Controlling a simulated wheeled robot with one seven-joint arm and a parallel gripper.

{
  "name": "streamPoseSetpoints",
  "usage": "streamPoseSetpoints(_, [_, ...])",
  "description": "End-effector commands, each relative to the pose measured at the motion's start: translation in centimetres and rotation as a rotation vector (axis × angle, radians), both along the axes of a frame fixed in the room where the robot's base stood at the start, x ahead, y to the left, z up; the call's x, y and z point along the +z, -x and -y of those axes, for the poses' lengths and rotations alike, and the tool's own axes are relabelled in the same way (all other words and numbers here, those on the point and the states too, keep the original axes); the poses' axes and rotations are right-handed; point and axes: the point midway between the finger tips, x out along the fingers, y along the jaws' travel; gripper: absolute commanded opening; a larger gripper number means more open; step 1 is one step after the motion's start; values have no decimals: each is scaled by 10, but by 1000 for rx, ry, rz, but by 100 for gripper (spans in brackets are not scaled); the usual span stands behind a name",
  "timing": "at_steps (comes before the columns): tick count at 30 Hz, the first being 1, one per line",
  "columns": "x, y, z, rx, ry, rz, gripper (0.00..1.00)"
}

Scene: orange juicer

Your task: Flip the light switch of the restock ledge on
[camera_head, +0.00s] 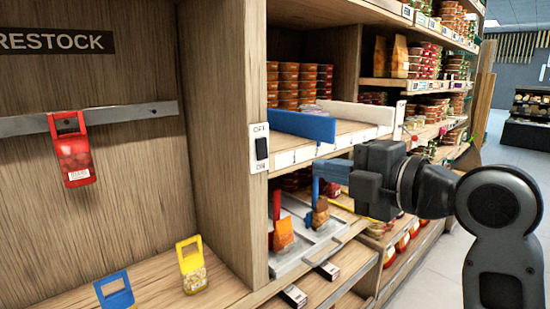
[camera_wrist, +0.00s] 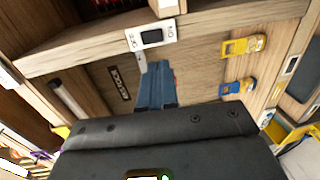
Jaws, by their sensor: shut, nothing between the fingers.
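The light switch (camera_head: 260,148) is a white plate with a black rocker, on the front edge of the wooden upright beside the restock niche. OFF is printed above the rocker and ON below. It also shows in the wrist view (camera_wrist: 151,36), near the top. I cannot tell which way the rocker is tipped. My gripper (camera_head: 323,170) has blue fingers, shut and empty, to the right of the switch and slightly lower in the head view. In the wrist view the fingers (camera_wrist: 156,70) point toward the plate, with an apparent gap between.
The restock ledge (camera_head: 150,282) bears a yellow-handled pack (camera_head: 191,265) and a blue-handled one (camera_head: 114,291). A red pack (camera_head: 72,150) hangs on the metal rail (camera_head: 130,113). Stocked shelves and a tray of pouches (camera_head: 290,262) lie right of the upright, behind my gripper.

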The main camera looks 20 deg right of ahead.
Motion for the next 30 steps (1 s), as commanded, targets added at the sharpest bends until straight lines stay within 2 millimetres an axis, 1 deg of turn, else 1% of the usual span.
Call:
streamPoseSetpoints(12, [-7,-75,-25,3,0,-1,0])
streamPoseSetpoints(18, [-11,-104,-35,2,1,-2,0])
streamPoseSetpoints(21, [-13,-113,-38,1,1,-1,0])
streamPoseSetpoints(24, [-14,-118,-39,1,1,1,0])
streamPoseSetpoints(30, [-15,-120,-40,1,1,1,0])
